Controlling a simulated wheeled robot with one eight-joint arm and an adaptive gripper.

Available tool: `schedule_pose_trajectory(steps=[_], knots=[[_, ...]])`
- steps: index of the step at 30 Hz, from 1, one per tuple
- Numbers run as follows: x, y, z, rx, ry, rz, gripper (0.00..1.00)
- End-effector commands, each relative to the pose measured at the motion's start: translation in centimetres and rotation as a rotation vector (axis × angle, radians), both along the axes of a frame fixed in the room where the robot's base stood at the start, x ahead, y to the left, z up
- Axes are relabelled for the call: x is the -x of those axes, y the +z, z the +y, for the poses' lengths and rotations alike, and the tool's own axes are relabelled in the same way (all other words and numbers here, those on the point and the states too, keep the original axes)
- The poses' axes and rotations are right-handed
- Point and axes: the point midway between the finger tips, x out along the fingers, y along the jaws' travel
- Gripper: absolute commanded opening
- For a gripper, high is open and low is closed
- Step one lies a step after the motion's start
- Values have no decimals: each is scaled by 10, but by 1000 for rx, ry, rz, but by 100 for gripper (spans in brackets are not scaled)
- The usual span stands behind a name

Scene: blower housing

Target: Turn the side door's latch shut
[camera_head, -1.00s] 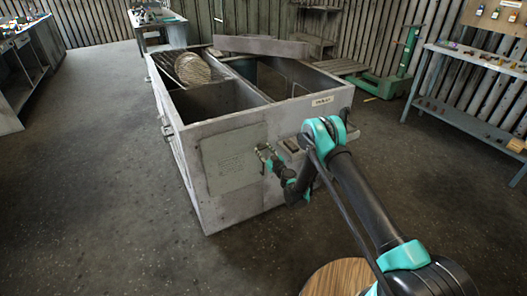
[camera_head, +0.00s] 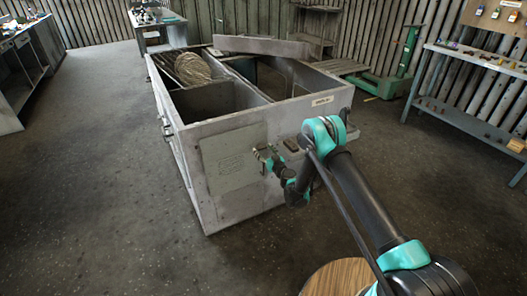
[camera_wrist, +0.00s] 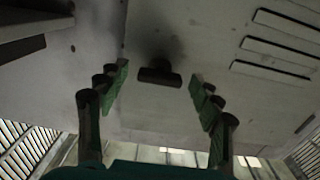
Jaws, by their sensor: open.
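The side door (camera_head: 232,162) is a grey panel on the near face of the blower housing (camera_head: 236,213), and it lies about flush with that face. Its latch (camera_wrist: 160,77) is a short dark bar that lies crosswise in the wrist view, with a dark smudge around it. My gripper (camera_head: 266,156) is at the door's right edge. In the wrist view my gripper (camera_wrist: 158,92) is open, with one green-padded finger on each side of the latch and a gap to both its ends. In the head view the gripper hides the latch.
The housing is open on top, with a round mesh part (camera_head: 192,68) in one bay and a loose panel (camera_head: 262,46) across the back. A small dark fitting (camera_head: 291,145) sits right of my gripper. The floor left of the housing is clear.

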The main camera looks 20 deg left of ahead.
Motion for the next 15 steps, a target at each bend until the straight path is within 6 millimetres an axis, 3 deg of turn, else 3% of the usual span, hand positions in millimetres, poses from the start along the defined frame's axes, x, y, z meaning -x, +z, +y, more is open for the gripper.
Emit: schedule_pose_trajectory(steps=[7, 15], knots=[[0, 15, 0, 0, 0, 0, 66], [0, 60, 0, 0, 0, 0, 66]])
